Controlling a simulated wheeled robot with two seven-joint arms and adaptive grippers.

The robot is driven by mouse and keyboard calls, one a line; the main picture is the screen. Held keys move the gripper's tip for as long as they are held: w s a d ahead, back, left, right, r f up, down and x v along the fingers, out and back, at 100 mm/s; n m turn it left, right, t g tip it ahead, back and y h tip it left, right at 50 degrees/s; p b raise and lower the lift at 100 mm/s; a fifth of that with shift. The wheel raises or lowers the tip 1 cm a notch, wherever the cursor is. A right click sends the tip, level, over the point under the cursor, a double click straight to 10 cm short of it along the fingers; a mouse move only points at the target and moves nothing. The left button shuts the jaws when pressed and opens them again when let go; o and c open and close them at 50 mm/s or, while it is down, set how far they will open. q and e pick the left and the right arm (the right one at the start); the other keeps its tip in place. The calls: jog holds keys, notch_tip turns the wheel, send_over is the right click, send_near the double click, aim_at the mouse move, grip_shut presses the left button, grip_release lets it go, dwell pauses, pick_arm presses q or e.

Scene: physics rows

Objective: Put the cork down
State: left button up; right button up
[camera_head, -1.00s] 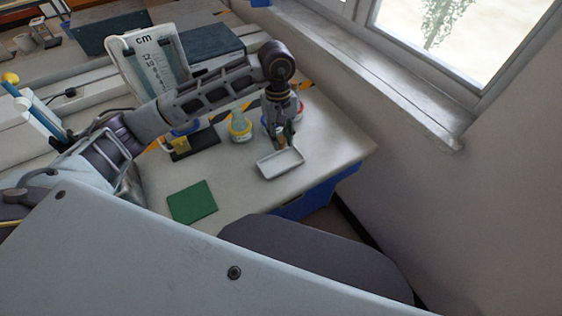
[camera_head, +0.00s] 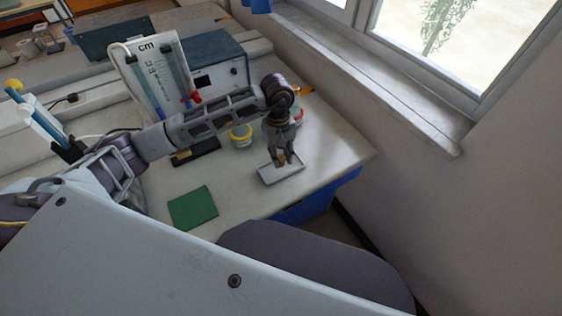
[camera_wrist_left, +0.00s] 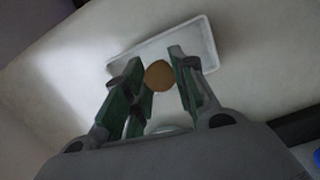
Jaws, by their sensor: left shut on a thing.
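The cork (camera_wrist_left: 159,76) is a round tan-brown piece between the fingers of my left gripper (camera_wrist_left: 157,80) in the left wrist view. In the head view the left gripper (camera_head: 283,157) points down over a shallow white tray (camera_head: 294,174), and the cork shows as a small brown spot (camera_head: 282,158) at its tips. The gripper is shut on the cork. The tray also shows behind the cork in the left wrist view (camera_wrist_left: 202,40). I cannot tell whether the cork touches the tray. My right gripper is not in view.
A green square mat (camera_head: 193,207) lies to the left of the tray. A yellow-rimmed jar (camera_head: 241,136) stands behind, left of my gripper. A measuring board (camera_head: 150,70) and a dark box (camera_head: 218,62) stand further back. The table's right edge is close to the tray.

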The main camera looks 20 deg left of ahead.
aim_at(281, 157)
pick_arm(q)
jog(key=shift+f, duration=1.8)
jog(key=shift+f, duration=0.15)
jog(key=o, duration=0.7)
